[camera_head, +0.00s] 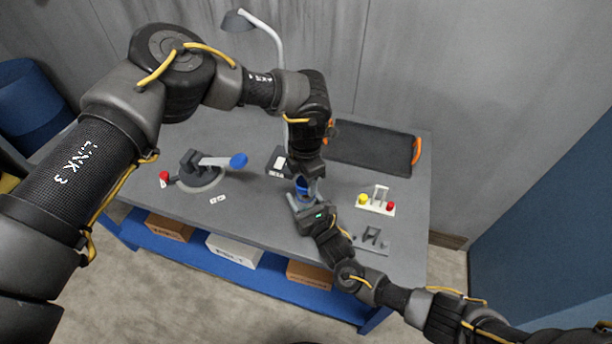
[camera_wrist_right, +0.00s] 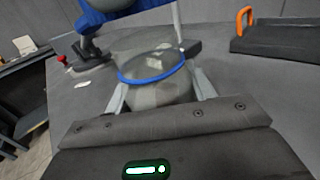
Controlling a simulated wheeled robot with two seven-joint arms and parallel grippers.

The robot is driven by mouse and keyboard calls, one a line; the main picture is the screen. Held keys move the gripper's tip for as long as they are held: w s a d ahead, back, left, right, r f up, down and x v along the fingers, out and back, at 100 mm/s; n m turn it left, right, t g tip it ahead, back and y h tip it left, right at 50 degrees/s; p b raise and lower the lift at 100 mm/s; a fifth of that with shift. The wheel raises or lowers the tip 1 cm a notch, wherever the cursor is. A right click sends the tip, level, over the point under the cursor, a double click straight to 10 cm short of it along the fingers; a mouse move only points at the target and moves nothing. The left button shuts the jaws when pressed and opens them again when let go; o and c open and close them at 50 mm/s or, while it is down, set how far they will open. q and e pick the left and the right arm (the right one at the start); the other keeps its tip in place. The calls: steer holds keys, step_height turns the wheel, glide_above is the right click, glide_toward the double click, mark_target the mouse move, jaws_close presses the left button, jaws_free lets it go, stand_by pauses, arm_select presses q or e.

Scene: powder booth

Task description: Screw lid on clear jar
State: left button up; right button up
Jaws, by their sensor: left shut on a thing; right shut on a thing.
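My left gripper (camera_head: 306,184) comes down from above and is shut on the blue lid (camera_head: 301,187), just over the jar. My right gripper (camera_head: 308,204) reaches in from the lower right and is shut on the clear jar. In the right wrist view, the clear jar (camera_wrist_right: 158,92) stands between the pale fingers of the right gripper (camera_wrist_right: 160,97). A blue ring circles its upper part. A blue shape cut off by the top edge appears to be the lid (camera_wrist_right: 122,5).
A grey table (camera_head: 262,222) carries a lever device with a blue knob (camera_head: 238,160) at left. A black tray with orange handles (camera_head: 370,146) lies at the back right. A small panel with yellow and red buttons (camera_head: 376,205) is right of the jar. A lamp (camera_head: 238,20) stands behind.

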mark_target(306, 202)
stand_by(0.4)
arm_select(q)
steer(key=shift+f, duration=0.85)
steer(key=shift+f, duration=0.6)
steer(key=m, duration=1.6)
steer(key=shift+m, duration=0.3)
steer(key=m, duration=0.3)
steer(key=shift+m, duration=0.4)
